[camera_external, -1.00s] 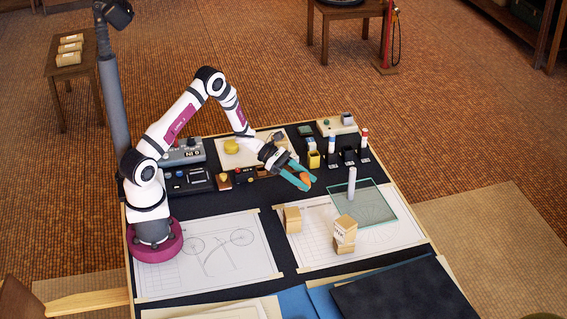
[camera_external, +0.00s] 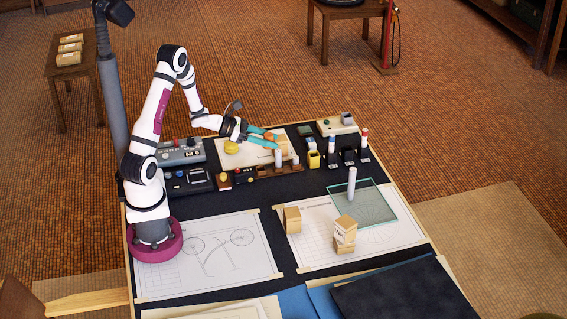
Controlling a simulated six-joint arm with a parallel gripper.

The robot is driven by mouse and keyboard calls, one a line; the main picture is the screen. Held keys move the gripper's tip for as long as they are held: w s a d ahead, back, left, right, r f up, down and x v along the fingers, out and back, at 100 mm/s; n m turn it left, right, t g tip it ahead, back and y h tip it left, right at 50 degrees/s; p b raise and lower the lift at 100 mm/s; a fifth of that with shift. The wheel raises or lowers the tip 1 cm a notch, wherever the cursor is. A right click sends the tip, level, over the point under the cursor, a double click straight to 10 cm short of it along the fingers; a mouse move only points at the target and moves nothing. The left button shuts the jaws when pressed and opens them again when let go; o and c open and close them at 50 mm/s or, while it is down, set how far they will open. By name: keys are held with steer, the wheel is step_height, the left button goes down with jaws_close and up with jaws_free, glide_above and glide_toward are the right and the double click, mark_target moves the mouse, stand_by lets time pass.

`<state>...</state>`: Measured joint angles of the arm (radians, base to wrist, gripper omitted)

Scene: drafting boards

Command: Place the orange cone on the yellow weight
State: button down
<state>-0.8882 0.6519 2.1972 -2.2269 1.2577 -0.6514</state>
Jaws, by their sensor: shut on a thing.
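The orange cone (camera_external: 270,136) is held between the teal fingers of my gripper (camera_external: 270,138), above the back middle of the table. My gripper is shut on it. The yellow weight (camera_external: 231,147) lies on a pale sheet at the back left, to the left of my gripper's fingers and close to the wrist. The cone is apart from the weight. Part of the cone is hidden by the fingers.
A wooden rack with pale pegs (camera_external: 279,158) stands just in front of my gripper. A yellow cup (camera_external: 314,159) and several marker stands are to the right. A grey control box (camera_external: 181,151) is at the left. Wooden blocks (camera_external: 345,233) stand nearer the front.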

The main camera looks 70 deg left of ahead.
steer(key=s+a+n+y, duration=0.3)
steer(key=s+a, duration=0.3)
steer(key=a, duration=0.3)
glide_above(231, 143)
step_height(231, 143, down, 6)
steer(key=shift+d+r, duration=0.1)
steer(key=shift+d, duration=0.05)
steer(key=shift+f, duration=2.05)
steer(key=shift+f, duration=0.15)
steer(key=shift+c, duration=1.9)
jaws_free()
